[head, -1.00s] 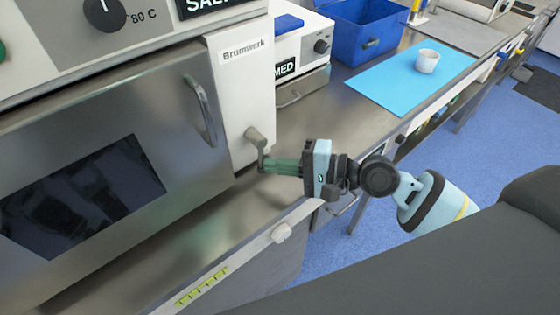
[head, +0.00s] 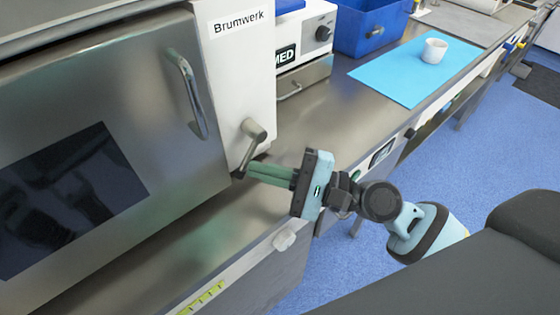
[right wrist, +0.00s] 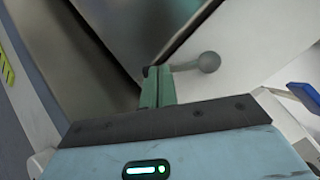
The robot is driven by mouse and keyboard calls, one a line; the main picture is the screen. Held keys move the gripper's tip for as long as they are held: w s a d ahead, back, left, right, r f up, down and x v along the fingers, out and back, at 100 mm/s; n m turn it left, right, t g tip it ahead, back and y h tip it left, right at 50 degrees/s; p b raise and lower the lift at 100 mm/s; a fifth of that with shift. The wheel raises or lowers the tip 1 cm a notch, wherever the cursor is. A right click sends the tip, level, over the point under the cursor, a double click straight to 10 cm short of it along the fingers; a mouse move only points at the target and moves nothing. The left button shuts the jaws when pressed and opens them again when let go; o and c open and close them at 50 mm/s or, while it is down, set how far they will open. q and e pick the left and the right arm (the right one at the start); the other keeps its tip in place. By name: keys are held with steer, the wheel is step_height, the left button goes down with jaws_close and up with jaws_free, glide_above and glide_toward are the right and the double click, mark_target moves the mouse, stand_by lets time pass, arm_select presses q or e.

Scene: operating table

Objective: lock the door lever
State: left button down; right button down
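The door lever (head: 250,149) is a grey metal crank on the white panel right of the steel oven door (head: 90,170). Its arm hangs down and slightly left from its thick pivot end. My right gripper (head: 250,171) has its green fingers close together, with their tips at the lever's lower end. In the right wrist view, the lever (right wrist: 207,62) shows its round end at right, and its arm runs across to the fingertips (right wrist: 157,72). The fingers look shut, touching or very near the lever; exact contact is hidden. My left gripper is not in view.
A vertical door handle (head: 190,95) sticks out left of the lever. The steel counter (head: 345,120) is clear right of the panel. Farther back are a blue bin (head: 365,30), a blue mat (head: 388,75) and a white cup (head: 434,51).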

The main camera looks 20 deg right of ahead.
steer(key=m+t+b, duration=0.1)
steer(key=a+m+b, duration=0.1)
steer(key=m, duration=0.1)
steer(key=shift+s+a+t+y, duration=0.15)
steer(key=shift+s+t+y, duration=0.1)
steer(key=shift+t+y, duration=0.15)
steer(key=shift+a+r+m+t, duration=0.15)
steer(key=shift+r+m+t, duration=0.05)
steer(key=shift+m+t, duration=0.25)
steer(key=m, duration=0.1)
steer(key=r+m+t+b, duration=0.1)
steer(key=shift+s+a+m, duration=0.15)
steer(key=shift+a+m, duration=0.2)
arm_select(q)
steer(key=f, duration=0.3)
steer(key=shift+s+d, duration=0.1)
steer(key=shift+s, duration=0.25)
